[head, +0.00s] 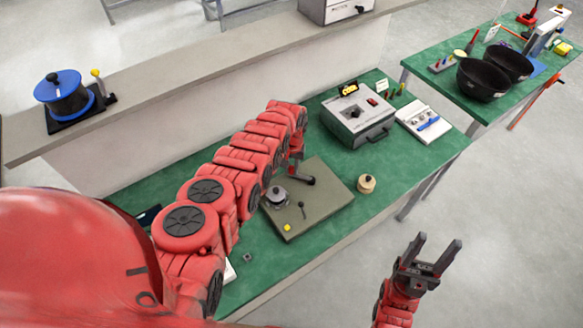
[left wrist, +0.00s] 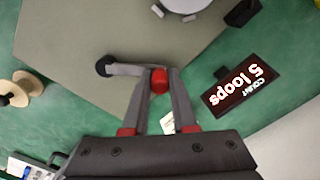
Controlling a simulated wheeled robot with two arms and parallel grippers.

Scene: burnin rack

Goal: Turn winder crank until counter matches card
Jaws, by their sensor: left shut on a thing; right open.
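My left gripper (head: 296,168) is shut on the red knob (left wrist: 159,80) of the winder crank. The crank's grey arm (left wrist: 128,70) runs left from the knob to a dark round end (left wrist: 104,66) over the olive plate (head: 325,195). A round metal part (head: 276,195) stands on this plate; its edge shows in the left wrist view (left wrist: 185,4). My right gripper (head: 430,258) is open and empty, off the bench's front edge.
A wooden spool (head: 367,184) stands right of the plate on the green bench (head: 340,222). A grey instrument box (head: 357,115) and white tray (head: 425,121) are farther right. A raised shelf (head: 185,75) with a blue spool (head: 62,95) runs behind.

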